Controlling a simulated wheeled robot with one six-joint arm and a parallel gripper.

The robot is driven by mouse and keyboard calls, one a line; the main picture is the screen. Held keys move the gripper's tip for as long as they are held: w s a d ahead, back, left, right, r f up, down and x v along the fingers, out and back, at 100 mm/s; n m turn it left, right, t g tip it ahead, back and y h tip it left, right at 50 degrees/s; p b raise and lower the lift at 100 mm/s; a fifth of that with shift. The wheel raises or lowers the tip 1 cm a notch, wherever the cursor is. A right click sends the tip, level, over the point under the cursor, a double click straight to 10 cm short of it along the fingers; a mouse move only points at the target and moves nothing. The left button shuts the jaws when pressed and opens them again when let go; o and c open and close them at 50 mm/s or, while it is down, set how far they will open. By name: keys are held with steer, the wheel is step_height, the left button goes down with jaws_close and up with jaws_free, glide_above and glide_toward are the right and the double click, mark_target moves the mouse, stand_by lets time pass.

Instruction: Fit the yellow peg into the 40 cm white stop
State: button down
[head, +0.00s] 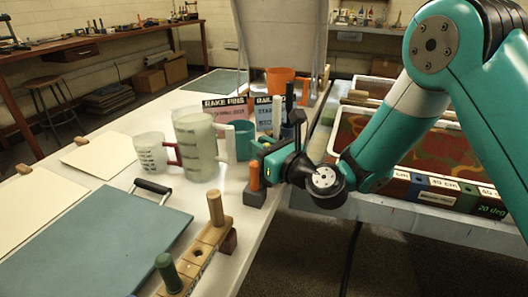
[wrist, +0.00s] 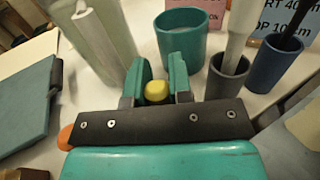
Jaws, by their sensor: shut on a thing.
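My gripper (wrist: 156,84) is shut on the yellow peg (wrist: 156,92); its rounded yellow end shows between the two teal fingers in the wrist view. In the head view my gripper (head: 266,158) is above the white table near its right edge, and the peg is hidden there. Along the front of the tray at right runs a strip of coloured blocks with white labels. One label reading 40 cm (head: 490,193) shows near its right end. I cannot tell clearly which block is the white stop or see its hole.
An orange peg (head: 254,176) stands in a dark block close to my gripper. Frosted jugs (head: 197,150), a teal cup (wrist: 181,36), a grey cup (wrist: 228,76) and a blue cup (wrist: 274,62) stand nearby. A wooden rack (head: 201,248) holds pegs in front. A floor gap separates table and tray (head: 345,143).

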step_height(320, 180, up, 20)
steer(key=p, duration=1.1)
steer(key=shift+p, duration=0.35)
steer(key=shift+d, duration=0.1)
